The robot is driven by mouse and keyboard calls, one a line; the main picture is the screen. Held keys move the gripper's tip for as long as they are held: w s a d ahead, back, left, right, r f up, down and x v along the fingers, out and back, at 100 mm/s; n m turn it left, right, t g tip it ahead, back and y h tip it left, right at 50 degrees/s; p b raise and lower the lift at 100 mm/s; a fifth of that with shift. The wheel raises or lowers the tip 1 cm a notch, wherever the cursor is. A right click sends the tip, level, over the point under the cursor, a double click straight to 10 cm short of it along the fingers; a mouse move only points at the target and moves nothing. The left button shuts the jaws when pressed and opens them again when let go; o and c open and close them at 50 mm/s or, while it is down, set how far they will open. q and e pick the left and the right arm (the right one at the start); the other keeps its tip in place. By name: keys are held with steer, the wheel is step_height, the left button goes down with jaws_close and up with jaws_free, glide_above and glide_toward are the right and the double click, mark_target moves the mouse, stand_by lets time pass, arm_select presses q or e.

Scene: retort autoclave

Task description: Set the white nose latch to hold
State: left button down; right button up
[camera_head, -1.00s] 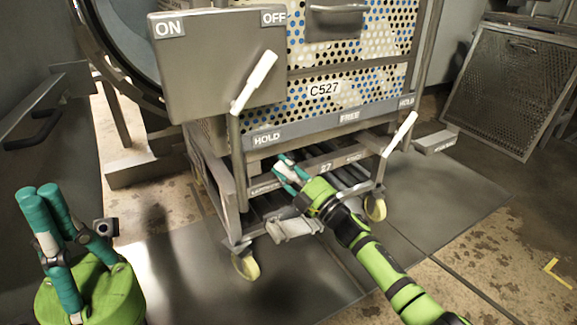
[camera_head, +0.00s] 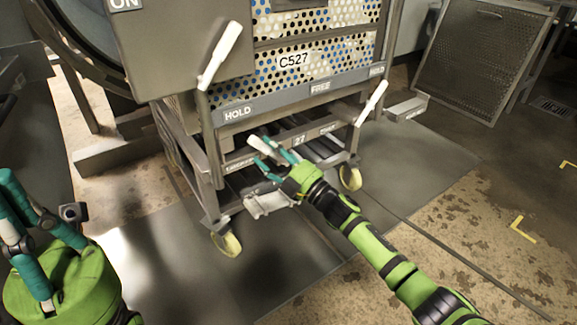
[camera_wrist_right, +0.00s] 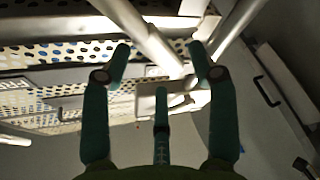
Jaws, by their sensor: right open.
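A short white grip (camera_head: 262,149), which looks like the nose latch, sits low at the front of the trolley, below the strip (camera_head: 290,96) lettered HOLD, FREE, HOLD. It leans up and left. My right gripper (camera_head: 268,156) is open, with its teal fingers apart close around or in front of this grip; contact cannot be told. In the right wrist view my right gripper (camera_wrist_right: 160,70) has its fingers spread, with metal bars beyond them. My left gripper (camera_head: 25,205) is at the lower left, away from the trolley, its opening unclear.
White-handled levers stand at the trolley's left (camera_head: 220,55) and right (camera_head: 371,103). A perforated crate marked C527 (camera_head: 325,58) sits above the strip. A grey ON/OFF box (camera_head: 180,45) hangs at upper left. A mesh panel (camera_head: 475,60) leans at the back right.

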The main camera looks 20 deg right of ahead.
steer(key=v, duration=0.8)
